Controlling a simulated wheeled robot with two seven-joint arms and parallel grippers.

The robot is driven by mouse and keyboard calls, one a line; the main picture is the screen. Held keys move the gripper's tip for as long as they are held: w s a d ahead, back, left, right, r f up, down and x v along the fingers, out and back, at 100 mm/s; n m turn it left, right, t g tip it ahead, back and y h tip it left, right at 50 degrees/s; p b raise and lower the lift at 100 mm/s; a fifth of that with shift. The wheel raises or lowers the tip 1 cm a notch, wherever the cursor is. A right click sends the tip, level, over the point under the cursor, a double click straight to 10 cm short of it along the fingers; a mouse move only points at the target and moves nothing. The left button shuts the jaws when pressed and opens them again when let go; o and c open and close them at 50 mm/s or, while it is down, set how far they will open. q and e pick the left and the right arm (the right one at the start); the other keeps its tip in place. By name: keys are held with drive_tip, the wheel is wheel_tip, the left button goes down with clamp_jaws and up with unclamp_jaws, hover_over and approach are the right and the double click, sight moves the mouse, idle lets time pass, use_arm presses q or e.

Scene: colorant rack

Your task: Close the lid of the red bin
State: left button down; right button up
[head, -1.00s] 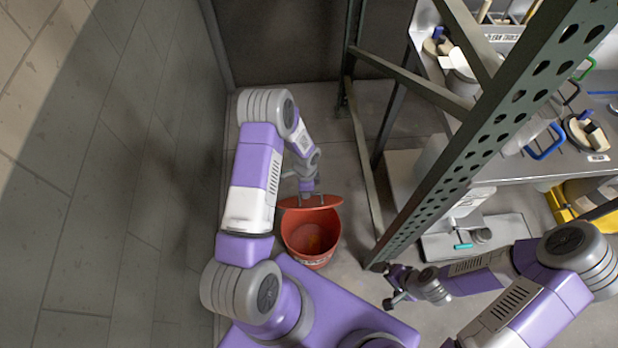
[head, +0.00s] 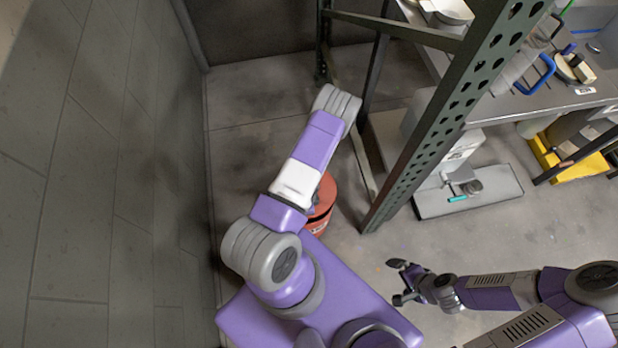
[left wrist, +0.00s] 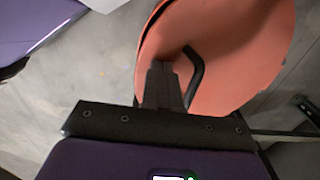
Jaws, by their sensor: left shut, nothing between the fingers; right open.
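The red bin (head: 318,224) stands on the floor, largely hidden behind my left arm in the head view. Its red lid (head: 328,188) lies low over the top; I cannot tell whether it is fully seated. In the left wrist view the lid (left wrist: 245,50) is a broad orange-red disc with a dark bent handle (left wrist: 196,75) and a dark line along its left edge. My left gripper (left wrist: 164,72) is shut and empty, its fingers over the lid beside the handle; contact is unclear. My right gripper (head: 402,282) is open and empty above the floor at right.
A green perforated rack post (head: 445,120) stands just right of the bin. A grey shelf (head: 540,100) with tools lies beyond it, above a grey floor-level platform (head: 470,195). A wall (head: 110,170) closes off the left.

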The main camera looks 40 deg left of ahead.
use_arm(q)
drive_tip(key=shift+s+d+f, duration=0.15)
drive_tip(key=shift+d+f, duration=0.1)
drive_tip(key=shift+f, duration=0.55)
drive_tip(key=shift+s+d+f, duration=0.15)
drive_tip(key=shift+d+f, duration=0.05)
drive_tip(key=shift+f, duration=0.6)
